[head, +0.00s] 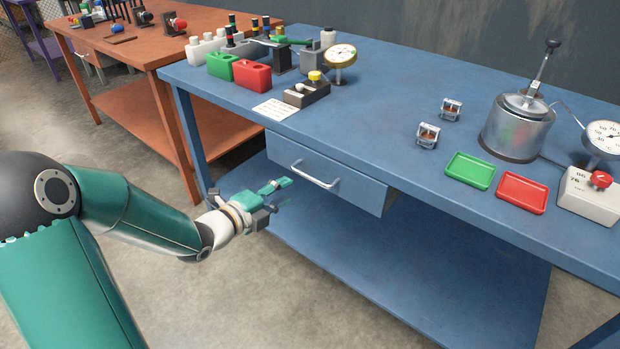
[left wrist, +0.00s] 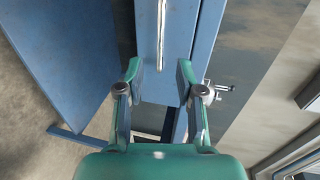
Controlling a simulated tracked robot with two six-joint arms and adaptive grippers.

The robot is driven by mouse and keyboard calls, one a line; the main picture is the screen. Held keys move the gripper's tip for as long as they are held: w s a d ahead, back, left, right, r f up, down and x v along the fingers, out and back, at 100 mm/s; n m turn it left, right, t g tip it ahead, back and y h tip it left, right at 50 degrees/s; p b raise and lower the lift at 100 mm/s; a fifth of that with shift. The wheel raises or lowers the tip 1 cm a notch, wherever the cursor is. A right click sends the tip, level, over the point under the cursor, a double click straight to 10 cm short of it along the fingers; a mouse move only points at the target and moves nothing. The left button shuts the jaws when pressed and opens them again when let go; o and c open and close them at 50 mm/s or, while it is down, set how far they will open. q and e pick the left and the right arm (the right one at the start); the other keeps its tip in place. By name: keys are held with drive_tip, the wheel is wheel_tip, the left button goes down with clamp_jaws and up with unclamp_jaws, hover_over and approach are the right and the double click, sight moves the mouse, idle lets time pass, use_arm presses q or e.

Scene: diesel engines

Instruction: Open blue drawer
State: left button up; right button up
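The blue drawer (head: 350,190) sits under the top of the blue workbench, and its front looks closed against the bench. A pale bar handle (head: 316,176) runs across the drawer front. My left gripper (head: 283,192) is in front of the drawer, to the left of and a little below the handle. In the left wrist view its two green fingers (left wrist: 160,82) are apart with nothing held. The handle (left wrist: 161,45) lies ahead, in line with the gap between the fingers. I cannot tell exactly how far it is. My right gripper is not in view.
The blue workbench (head: 390,112) carries a green tray (head: 470,170), a red tray (head: 521,193), a metal pot (head: 515,128) and gauges. Its lower shelf (head: 430,285) juts out below the drawer. An orange bench (head: 125,50) stands at the left. The floor before the drawer is clear.

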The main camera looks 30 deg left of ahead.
sight(310, 177)
use_arm(q)
drive_tip(key=x, duration=1)
drive_tip(key=shift+w+d, duration=0.1)
drive_tip(key=shift+w, duration=0.05)
drive_tip(key=shift+f, duration=0.1)
clamp_jaws()
